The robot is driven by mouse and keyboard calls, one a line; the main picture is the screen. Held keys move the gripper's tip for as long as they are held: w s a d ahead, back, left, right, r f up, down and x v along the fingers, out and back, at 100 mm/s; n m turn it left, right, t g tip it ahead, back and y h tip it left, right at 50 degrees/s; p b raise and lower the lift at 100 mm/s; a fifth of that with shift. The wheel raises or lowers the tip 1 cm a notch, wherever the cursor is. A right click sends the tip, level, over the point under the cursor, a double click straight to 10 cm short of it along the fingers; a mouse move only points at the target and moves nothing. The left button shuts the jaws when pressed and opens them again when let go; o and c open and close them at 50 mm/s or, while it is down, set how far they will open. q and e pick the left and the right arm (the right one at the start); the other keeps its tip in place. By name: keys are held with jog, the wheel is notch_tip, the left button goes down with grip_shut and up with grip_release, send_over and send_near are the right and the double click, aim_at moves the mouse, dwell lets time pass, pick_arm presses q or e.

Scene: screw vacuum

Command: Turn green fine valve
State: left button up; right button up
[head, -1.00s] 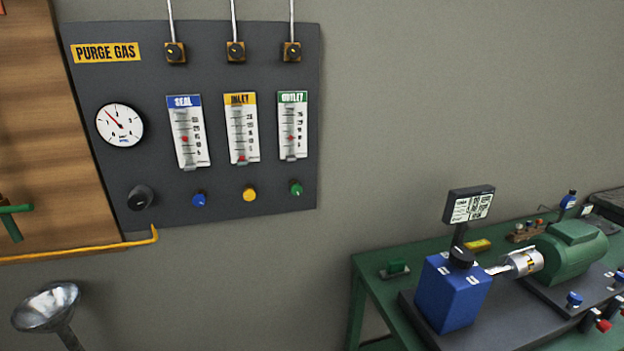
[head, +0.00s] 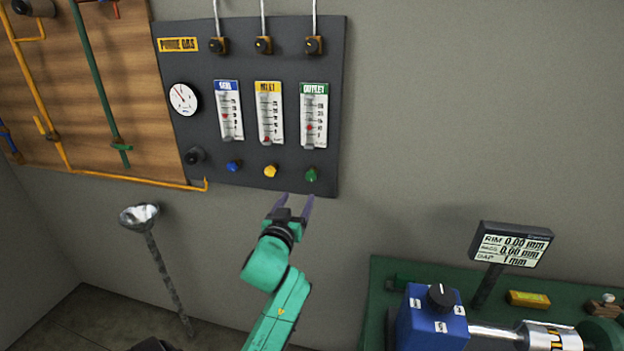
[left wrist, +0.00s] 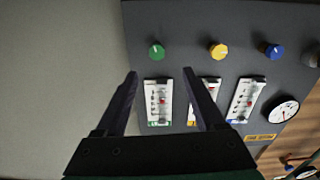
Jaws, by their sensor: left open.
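The green fine valve (head: 311,175) is a small round knob at the lower right of the dark purge gas panel (head: 225,120), under the outlet flow meter (head: 314,115). My left gripper (head: 291,203) is open and empty, just below the panel's lower edge in the head view, below and left of the green knob. In the left wrist view the panel appears upside down. There the green knob (left wrist: 156,52) lies beyond the open fingers (left wrist: 160,74), above the gap between the tips and apart from them. My right gripper is not in view.
The yellow knob (head: 271,171) and blue knob (head: 234,166) sit left of the green one. A green bench (head: 380,275) with a blue box (head: 430,322) and a display (head: 512,244) is at right. The wall right of the panel is clear.

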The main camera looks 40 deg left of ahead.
aim_at(310, 178)
pick_arm(q)
jog(key=x, duration=0.3)
jog(key=p+x, duration=0.1)
jog(key=x, duration=0.6)
jog(key=shift+w+d+p, duration=0.2)
jog(key=shift+d+p, duration=0.15)
jog(key=shift+d, duration=0.05)
jog(key=shift+w+a, duration=0.3)
jog(key=shift+a, duration=0.05)
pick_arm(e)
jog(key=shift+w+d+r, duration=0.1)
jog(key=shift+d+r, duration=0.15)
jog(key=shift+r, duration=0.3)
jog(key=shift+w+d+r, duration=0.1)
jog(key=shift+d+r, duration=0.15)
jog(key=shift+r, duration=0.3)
pick_arm(q)
jog(key=shift+d, duration=0.1)
jog(key=shift+c, duration=0.3)
grip_shut()
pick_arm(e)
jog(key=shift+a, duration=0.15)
pick_arm(q)
jog(key=shift+m, duration=0.3)
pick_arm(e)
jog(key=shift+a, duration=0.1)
